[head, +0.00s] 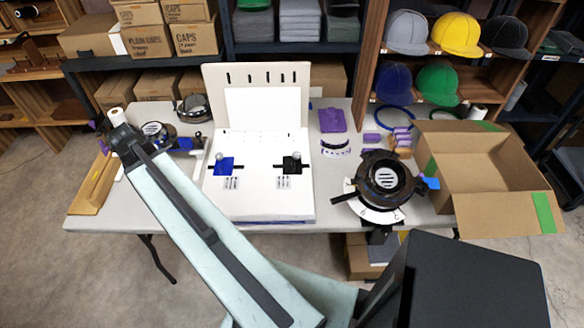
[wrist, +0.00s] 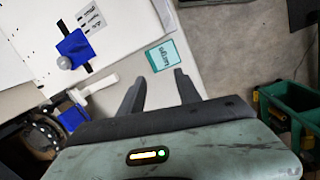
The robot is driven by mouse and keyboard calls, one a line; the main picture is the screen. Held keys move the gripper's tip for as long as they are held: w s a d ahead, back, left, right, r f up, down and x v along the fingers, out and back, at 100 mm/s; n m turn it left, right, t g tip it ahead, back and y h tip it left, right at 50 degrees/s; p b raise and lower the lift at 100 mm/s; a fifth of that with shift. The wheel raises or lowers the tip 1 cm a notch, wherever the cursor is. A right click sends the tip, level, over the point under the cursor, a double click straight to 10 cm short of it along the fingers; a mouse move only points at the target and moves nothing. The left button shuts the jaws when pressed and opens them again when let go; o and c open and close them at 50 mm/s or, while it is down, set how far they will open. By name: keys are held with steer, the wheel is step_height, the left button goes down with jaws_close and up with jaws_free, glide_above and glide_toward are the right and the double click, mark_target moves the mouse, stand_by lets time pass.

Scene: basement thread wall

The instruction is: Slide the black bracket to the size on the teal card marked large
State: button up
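The black bracket (head: 292,163) sits with a round knob on a short dark slot at the right of the white board (head: 262,200). Size labels lie just in front of it. It is outside the wrist view. A blue bracket (head: 223,165) with a grey knob sits on the left slot; it also shows in the wrist view (wrist: 75,48). The teal card (wrist: 163,55) reads "large" in the wrist view, just beyond my fingertips; I cannot pick it out in the head view. My gripper (wrist: 159,76) is open and appears empty. In the head view, my gripper (head: 120,137) is left of the board, away from the black bracket.
An upright white panel (head: 212,100) stands at the board's back. A round black cap machine (head: 385,180) and an open cardboard box (head: 490,185) stand to the right. A cardboard piece (head: 92,185) lies at the left table edge. My arm crosses the board's left front.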

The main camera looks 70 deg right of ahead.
steer(key=s+d+f+n+g+b, duration=0.1)
steer(key=s+d, duration=0.5)
steer(key=d, duration=0.3)
steer(key=s+d, duration=0.6)
steer(key=d, duration=0.3)
steer(key=n+g+b, duration=0.1)
steer(key=g, duration=0.1)
glide_toward(293, 164)
step_height(293, 164, down, 2)
steer(key=b+x, duration=0.2)
steer(key=x, duration=0.1)
steer(key=b+x, duration=0.2)
steer(key=b, duration=0.1)
steer(key=b+x, duration=0.2)
steer(key=x, duration=0.1)
steer(key=shift+s+d+f+b, duration=0.2)
steer(key=shift+s+b, duration=0.15)
steer(key=shift+s, duration=0.05)
steer(key=shift+r, duration=0.1)
jaws_close()
